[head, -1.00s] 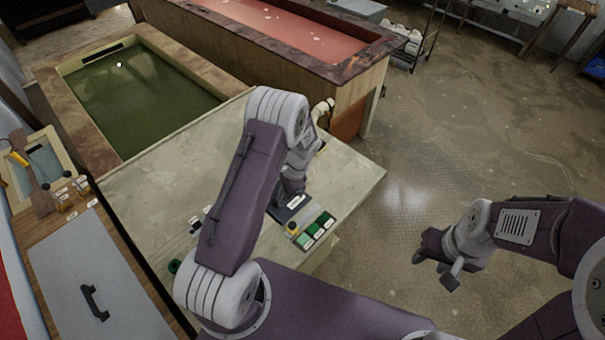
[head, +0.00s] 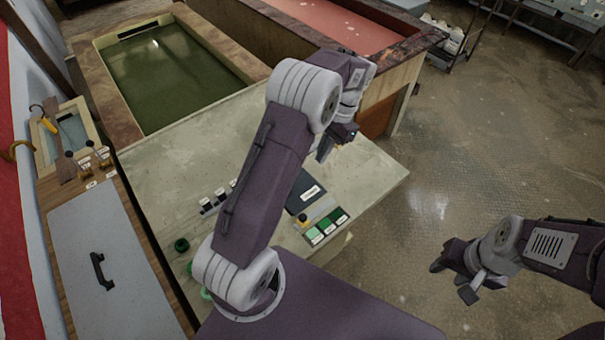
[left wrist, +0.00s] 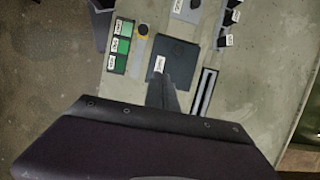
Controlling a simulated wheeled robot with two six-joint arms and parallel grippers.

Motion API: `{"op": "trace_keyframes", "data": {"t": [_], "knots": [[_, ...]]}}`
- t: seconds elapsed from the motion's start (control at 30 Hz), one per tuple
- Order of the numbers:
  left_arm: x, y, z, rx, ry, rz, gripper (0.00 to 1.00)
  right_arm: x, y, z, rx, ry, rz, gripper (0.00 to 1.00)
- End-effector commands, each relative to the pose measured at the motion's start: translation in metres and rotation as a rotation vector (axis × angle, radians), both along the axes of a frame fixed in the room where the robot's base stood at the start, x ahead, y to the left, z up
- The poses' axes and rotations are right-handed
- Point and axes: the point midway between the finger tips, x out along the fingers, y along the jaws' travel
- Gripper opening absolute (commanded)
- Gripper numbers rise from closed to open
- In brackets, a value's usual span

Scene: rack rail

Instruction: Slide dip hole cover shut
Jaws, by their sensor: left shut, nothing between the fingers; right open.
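A dark square plate (head: 303,188) with a white label lies on the pale worktop (head: 190,140). It also shows in the left wrist view (left wrist: 180,62). The label is too small to read, so I cannot tell for sure that it is the dip hole cover. Beside it, the left wrist view shows a narrow dark slot with a pale edge (left wrist: 205,90). My left gripper (head: 323,152) is shut and empty, over the worktop near the plate. Its dark fingers (left wrist: 162,90) overlap the plate's lower edge in the wrist view; contact is unclear. My right gripper (head: 453,278) is open and empty over the floor.
Green labelled blocks (head: 327,227) and a yellow-black knob (head: 302,219) sit near the worktop's front edge. A green-filled tank (head: 170,75) is behind. A grey panel with a black handle (head: 102,270) is at left.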

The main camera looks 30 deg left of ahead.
Motion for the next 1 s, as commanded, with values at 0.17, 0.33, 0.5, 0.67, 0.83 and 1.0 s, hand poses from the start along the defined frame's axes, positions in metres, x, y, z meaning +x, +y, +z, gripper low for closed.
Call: {"op": "trace_keyframes", "data": {"t": [0.17,0.33,0.5,0.67,0.83,1.0], "knots": [[0.035,0.053,-0.030,-0.048,-0.080,0.377,0.00,-0.001,0.000,-0.069,0.000,0.002,0.000,0.43],[0.034,0.087,-0.043,-0.049,-0.096,0.456,0.00,-0.001,0.000,-0.079,0.000,0.002,0.000,0.43],[0.033,0.088,-0.044,-0.049,-0.095,0.455,0.00,-0.001,0.000,-0.075,0.000,0.001,0.000,0.43],[0.026,0.087,-0.069,-0.049,-0.092,0.453,0.00,-0.001,0.000,-0.076,0.000,0.002,0.000,0.43],[0.017,0.086,-0.105,-0.049,-0.090,0.453,0.00,-0.001,0.000,-0.072,0.000,0.002,0.000,0.43],[0.008,0.085,-0.139,-0.049,-0.092,0.453,0.00,-0.001,0.000,-0.067,0.000,0.002,0.000,0.43]]}}
